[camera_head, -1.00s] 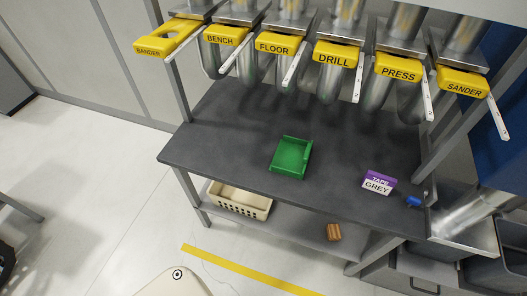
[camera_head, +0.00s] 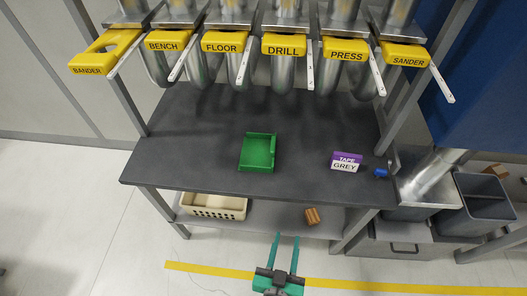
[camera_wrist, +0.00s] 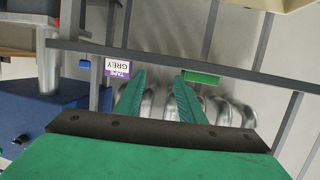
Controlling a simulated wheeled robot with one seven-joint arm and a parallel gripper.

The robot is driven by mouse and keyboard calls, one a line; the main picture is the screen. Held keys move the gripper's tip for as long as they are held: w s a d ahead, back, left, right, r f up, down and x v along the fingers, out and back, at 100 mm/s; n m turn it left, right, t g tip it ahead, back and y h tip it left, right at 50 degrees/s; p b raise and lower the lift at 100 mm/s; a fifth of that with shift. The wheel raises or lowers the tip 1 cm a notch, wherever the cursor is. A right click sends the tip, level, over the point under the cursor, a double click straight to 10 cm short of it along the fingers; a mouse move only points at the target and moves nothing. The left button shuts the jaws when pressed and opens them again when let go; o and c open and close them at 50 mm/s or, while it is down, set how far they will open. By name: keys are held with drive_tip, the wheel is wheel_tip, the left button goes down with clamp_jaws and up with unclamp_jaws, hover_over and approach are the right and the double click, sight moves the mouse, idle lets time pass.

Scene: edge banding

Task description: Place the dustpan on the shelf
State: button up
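The green dustpan (camera_head: 258,152) lies on the dark grey bench top (camera_head: 200,165), near its middle. In the wrist view a green edge, which looks like the dustpan (camera_wrist: 201,78), shows just beyond the right finger. The shelf (camera_head: 270,217) is the grey board under the bench top. My gripper (camera_head: 285,240) is in front of the bench, low in the head view, apart from the dustpan. In the wrist view its two green fingers (camera_wrist: 160,80) are spread with nothing between them.
A cream basket (camera_head: 213,206) and a brown block (camera_head: 312,216) sit on the lower shelf. A purple and white tape box (camera_head: 346,161) and a small blue item (camera_head: 380,172) lie on the bench right of the dustpan. Yellow-labelled metal pipes (camera_head: 283,45) hang above.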

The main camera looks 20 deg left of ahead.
drive_tip(key=w+a+r+n+y, duration=0.15)
drive_tip(key=w+a, duration=0.45)
drive_tip(key=w, duration=0.6)
approach(273, 146)
drive_tip(key=shift+g+y, duration=0.25)
drive_tip(key=shift+g, duration=0.15)
drive_tip(key=x, duration=0.5)
drive_tip(key=shift+w+a+r, duration=0.15)
drive_tip(key=shift+w+a, duration=0.1)
drive_tip(key=shift+w, duration=0.2)
drive_tip(key=x, duration=0.5)
drive_tip(key=shift+w+d, duration=0.25)
drive_tip(key=shift+d, duration=0.05)
clamp_jaws()
